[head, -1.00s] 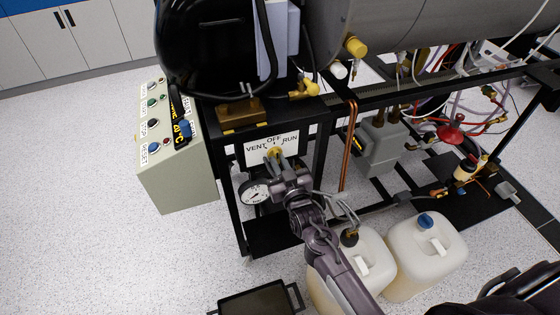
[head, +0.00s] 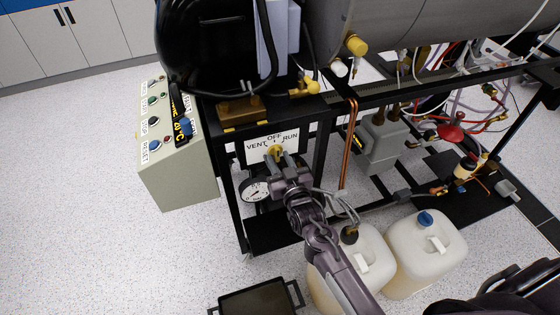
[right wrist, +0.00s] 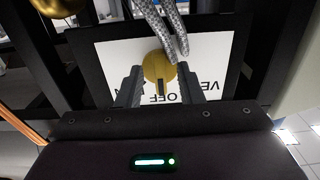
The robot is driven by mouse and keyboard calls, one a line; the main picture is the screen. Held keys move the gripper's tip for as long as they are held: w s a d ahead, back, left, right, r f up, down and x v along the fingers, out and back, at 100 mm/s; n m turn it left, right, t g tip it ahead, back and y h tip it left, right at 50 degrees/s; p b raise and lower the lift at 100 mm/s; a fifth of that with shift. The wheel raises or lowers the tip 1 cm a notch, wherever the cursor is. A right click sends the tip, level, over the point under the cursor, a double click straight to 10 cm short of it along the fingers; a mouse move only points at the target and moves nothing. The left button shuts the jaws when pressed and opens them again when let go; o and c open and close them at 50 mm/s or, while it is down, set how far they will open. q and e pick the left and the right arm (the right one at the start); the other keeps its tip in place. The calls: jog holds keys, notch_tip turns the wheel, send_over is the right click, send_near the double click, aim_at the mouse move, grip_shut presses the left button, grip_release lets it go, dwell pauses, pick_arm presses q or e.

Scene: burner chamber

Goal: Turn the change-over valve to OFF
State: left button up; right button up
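The change-over valve is a round brass knob (head: 275,150) on a white panel (head: 259,142) marked VENT, OFF and RUN. My right gripper (head: 278,158) is at the knob from the front. In the right wrist view the panel appears upside down. There the knob (right wrist: 158,66) lies between the two fingertips of my right gripper (right wrist: 160,78), one on each side. A dark mark on the knob lines up with the OFF label. The fingers stand apart, but whether they press on the knob is unclear. RUN is mostly hidden by a finger. My left gripper is out of view.
A pressure gauge (head: 255,190) sits just below the panel. Grey braided hoses (right wrist: 172,22) pass close to the knob. A control box (head: 175,165) stands at left, copper pipes (head: 348,145) at right. Two white canisters (head: 425,258) and a black tray (head: 258,300) stand on the floor.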

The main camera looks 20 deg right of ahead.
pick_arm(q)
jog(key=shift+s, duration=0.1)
pick_arm(e)
jog(key=s, duration=0.7)
jog(key=shift+s+d, duration=0.15)
jog(key=shift+s, duration=0.25)
